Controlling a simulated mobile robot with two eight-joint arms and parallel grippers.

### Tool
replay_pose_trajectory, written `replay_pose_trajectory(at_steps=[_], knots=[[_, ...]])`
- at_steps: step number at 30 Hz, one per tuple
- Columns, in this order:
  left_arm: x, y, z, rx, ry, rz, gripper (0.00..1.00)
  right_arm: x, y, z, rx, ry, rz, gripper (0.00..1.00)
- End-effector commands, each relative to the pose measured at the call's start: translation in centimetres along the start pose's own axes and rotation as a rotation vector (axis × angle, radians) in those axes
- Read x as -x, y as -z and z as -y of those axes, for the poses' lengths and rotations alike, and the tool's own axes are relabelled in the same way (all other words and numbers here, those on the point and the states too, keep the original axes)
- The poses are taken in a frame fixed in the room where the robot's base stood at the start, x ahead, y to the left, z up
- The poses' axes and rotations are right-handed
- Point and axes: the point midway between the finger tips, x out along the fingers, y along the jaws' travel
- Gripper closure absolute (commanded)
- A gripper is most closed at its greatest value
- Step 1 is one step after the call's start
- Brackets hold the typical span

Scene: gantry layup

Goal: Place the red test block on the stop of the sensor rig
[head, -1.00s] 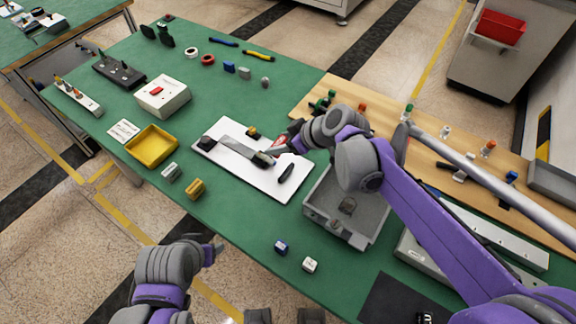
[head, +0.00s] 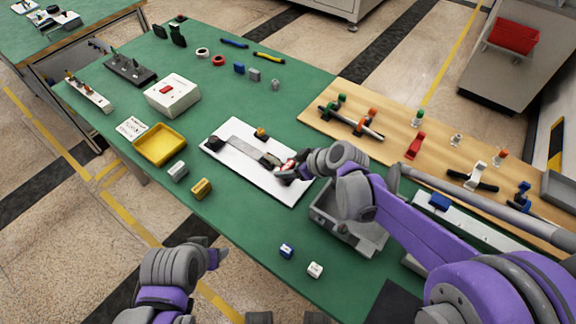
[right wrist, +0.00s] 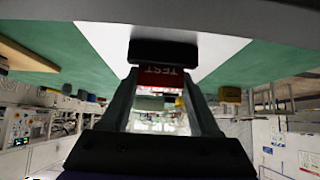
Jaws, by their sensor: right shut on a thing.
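The red test block (right wrist: 165,80), with white "TEST" lettering, is between the fingertips of my right gripper (right wrist: 162,85) in the right wrist view. In the head view a bit of the block's red (head: 289,165) shows at my right gripper (head: 283,172). The sensor rig is a white plate (head: 240,174) with a grey rail, a dark carriage and a black end block (head: 215,142). A black piece (right wrist: 163,52), apparently the stop, appears right beside the block; I cannot tell whether they touch. My left gripper (head: 217,256) is at the table's front edge, its jaws unclear.
A grey bin (head: 340,228) stands right of the plate, under my right arm. A yellow tray (head: 160,150) and a white box (head: 171,97) are to the left. Blue and white cubes (head: 287,250) lie in front. A wooden board (head: 390,140) with several fixtures is behind right.

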Motion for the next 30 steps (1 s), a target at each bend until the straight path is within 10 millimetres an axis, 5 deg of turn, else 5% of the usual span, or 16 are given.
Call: replay_pose_trajectory(at_steps=[1, 2, 6, 19, 30], knots=[[-0.2, -0.1, 0.0, 0.000, 0.000, 0.001, 0.40, -0.2, -0.2, 0.0, 0.000, 0.000, 0.000, 1.00], [-0.2, -0.1, 0.0, 0.000, 0.000, 0.001, 0.40, -0.2, -0.2, 0.0, 0.000, 0.000, 0.000, 0.36], [-0.1, -0.1, 0.0, 0.000, 0.000, 0.000, 0.40, -0.1, -0.1, 0.0, 0.000, 0.000, 0.000, 0.11], [0.2, 0.1, 0.0, 0.000, 0.000, -0.001, 0.40, 0.7, 0.1, 0.0, -0.001, -0.001, 0.000, 0.08], [1.0, 0.6, 0.0, 0.000, 0.000, -0.004, 0.40, 8.3, 0.1, -0.1, -0.003, -0.003, 0.000, 0.08]])
